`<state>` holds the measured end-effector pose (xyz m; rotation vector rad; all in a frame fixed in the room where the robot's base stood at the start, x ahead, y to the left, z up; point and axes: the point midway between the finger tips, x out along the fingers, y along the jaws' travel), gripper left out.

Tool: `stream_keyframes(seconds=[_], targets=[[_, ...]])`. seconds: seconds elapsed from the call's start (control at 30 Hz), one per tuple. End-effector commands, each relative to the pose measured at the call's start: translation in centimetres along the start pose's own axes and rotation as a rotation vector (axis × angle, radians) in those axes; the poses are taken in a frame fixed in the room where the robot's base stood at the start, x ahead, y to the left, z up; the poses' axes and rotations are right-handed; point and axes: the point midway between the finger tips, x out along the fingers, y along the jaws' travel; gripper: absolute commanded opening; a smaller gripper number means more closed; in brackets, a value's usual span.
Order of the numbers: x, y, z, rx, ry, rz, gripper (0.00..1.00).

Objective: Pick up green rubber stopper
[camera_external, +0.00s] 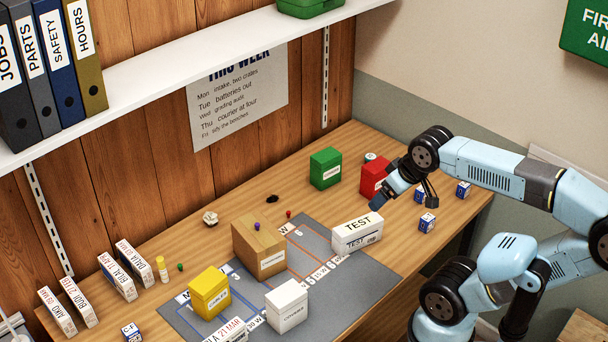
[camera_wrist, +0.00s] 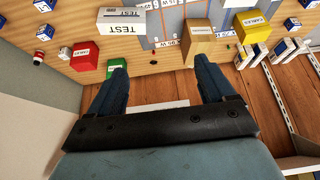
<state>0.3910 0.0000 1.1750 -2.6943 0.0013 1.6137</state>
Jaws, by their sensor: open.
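A small green stopper (camera_external: 180,267) sits on the wooden table at the left in the external view, just right of a pale yellow stick-like bottle (camera_external: 162,269). My gripper (camera_external: 377,202) hangs in the air at the right of the table, near the red box, far from the stopper. In the wrist view my gripper (camera_wrist: 160,74) has its two dark fingers wide apart with nothing between them.
A brown box (camera_external: 259,248), yellow box (camera_external: 209,293), white box (camera_external: 287,306) and TEST boxes (camera_external: 357,234) stand on or beside the grey mat (camera_external: 320,285). Green (camera_external: 325,168) and red (camera_external: 375,177) boxes stand behind. Upright white boxes (camera_external: 116,276) flank the stopper's left. A shelf (camera_external: 200,65) overhangs the back.

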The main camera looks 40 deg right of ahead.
Motion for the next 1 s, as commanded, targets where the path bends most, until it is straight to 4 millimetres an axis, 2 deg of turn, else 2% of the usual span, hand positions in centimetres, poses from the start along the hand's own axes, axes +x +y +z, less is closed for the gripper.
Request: stream_keyframes(seconds=[0.07, 0.37, 0.67, 0.77, 1.0], targets=[[0.0, 0.0, 0.0, 0.0, 0.0, 0.0, 0.75], [0.0, 0.0, 0.0, -0.001, 0.0, 0.0, 0.46], [0.0, -0.1, -0.5, -0.019, -0.004, -0.001, 0.46], [0.1, -0.4, -1.9, -0.074, -0.017, -0.003, 0.46], [0.9, -2.0, -8.0, -0.334, -0.07, -0.021, 0.46]])
